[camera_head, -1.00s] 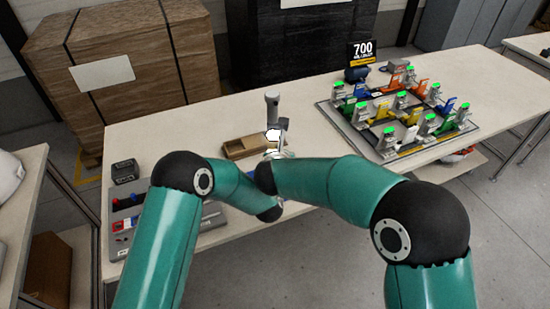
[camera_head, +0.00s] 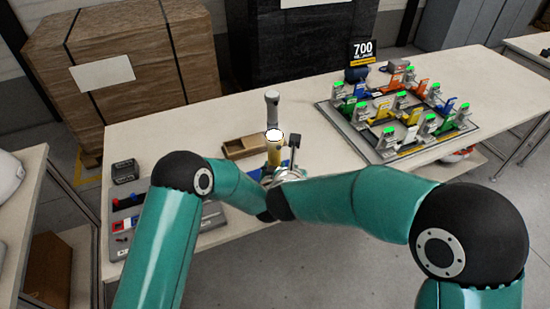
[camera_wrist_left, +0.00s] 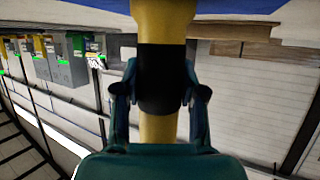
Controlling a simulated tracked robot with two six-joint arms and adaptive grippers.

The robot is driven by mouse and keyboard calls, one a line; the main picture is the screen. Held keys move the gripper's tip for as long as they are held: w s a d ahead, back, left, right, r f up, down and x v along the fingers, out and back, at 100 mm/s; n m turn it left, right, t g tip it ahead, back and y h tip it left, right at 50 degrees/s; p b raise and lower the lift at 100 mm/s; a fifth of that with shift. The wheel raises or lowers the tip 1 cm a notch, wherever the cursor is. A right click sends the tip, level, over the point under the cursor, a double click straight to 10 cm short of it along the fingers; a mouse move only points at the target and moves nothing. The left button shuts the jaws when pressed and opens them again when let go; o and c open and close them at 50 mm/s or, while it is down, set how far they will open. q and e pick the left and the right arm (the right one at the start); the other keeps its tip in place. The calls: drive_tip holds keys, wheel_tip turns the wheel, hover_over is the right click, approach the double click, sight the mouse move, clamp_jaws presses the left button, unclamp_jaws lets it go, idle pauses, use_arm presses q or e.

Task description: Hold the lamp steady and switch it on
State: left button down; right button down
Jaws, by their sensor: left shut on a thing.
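The lamp (camera_head: 273,154) has a yellow body and a bright white round top, and it stands upright near the middle of the table. In the left wrist view the yellow shaft of the lamp (camera_wrist_left: 162,22) shows a black band. My left gripper (camera_wrist_left: 162,88) is shut around it, with one finger on each side of the band. In the head view my arms largely hide the left gripper and the lamp's lower part. My right gripper (camera_head: 292,157) is just right of the lamp, with a dark tip pointing up; its jaw state is unclear.
A grey upright post (camera_head: 272,103) stands behind the lamp. An open brown box (camera_head: 240,148) is left of it. A grey tray (camera_head: 212,218) with small parts lies at the left. A large board (camera_head: 340,122) with colourful fixtures fills the right. Table space between is clear.

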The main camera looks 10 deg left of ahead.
idle(0.3)
use_arm(q)
drive_tip(key=c, duration=0.6)
unclamp_jaws()
drive_tip(key=shift+s, duration=0.1)
drive_tip(key=v, duration=1.8)
drive_tip(key=shift+s+r, duration=0.15)
drive_tip(key=shift+s, duration=0.2)
